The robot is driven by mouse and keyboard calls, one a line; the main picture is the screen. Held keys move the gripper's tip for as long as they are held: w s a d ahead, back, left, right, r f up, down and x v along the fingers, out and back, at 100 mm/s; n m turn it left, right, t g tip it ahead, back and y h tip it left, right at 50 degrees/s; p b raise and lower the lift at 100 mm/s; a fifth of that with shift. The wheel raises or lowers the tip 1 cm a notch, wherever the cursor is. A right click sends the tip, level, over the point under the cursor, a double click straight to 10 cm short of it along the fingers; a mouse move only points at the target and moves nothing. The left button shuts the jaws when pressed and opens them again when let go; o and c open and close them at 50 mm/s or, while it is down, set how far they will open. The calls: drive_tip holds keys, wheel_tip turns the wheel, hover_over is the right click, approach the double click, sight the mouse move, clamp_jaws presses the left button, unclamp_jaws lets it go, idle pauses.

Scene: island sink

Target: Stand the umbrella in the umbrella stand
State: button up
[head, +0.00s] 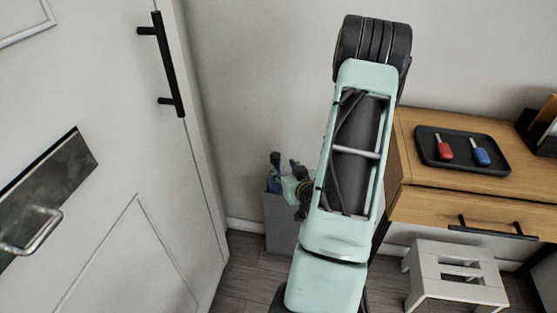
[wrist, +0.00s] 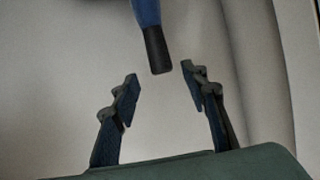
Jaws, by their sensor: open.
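A blue umbrella (head: 275,170) with a black end stands upright at the grey umbrella stand (head: 281,228), against the wall in the head view. It seems to be inside the stand's opening; its lower part is hidden. In the wrist view the umbrella (wrist: 155,48) shows its black end just beyond the fingertips, not between them. My gripper (wrist: 160,82) is open and empty, its two fingers apart. In the head view my gripper (head: 294,172) is small, beside the umbrella over the stand, and partly hidden by my arm.
A white door (head: 110,160) with black handle stands left of the stand. On the right is a wooden cabinet (head: 470,203) with a dark tray (head: 500,163) holding a red and a blue key-like item. A white step stool (head: 456,280) stands below it.

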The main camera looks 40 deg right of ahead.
drive_tip(key=shift+v, duration=1.55)
drive_tip(key=shift+w, duration=0.15)
